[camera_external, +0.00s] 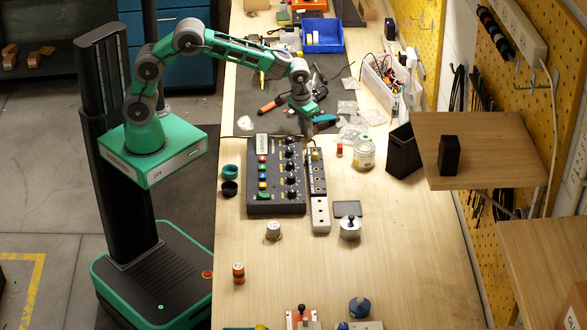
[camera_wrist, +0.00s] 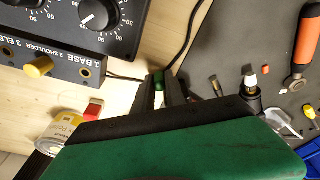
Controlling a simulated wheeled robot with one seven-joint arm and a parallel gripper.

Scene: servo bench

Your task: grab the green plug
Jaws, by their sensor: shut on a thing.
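The green plug (camera_wrist: 159,77) shows in the wrist view as a small green piece between my fingertips, with a pale part below it. My gripper (camera_wrist: 160,88) is shut on it. In the external view my gripper (camera_external: 309,121) hangs just beyond the far end of the socket strip (camera_external: 316,174), and the plug cannot be made out there. In the wrist view the socket strip (camera_wrist: 22,57) lies left of my fingers, apart from them, with a yellow plug (camera_wrist: 39,67) in it. Dark cables run close to the green plug.
The black control box (camera_external: 275,172) with knobs stands left of the strip. A can (camera_external: 364,152) and a small red-topped piece (camera_external: 339,150) stand to its right. A grey mat (camera_external: 262,97) with an orange-handled tool (camera_external: 273,104) lies behind. The front-right bench is mostly clear.

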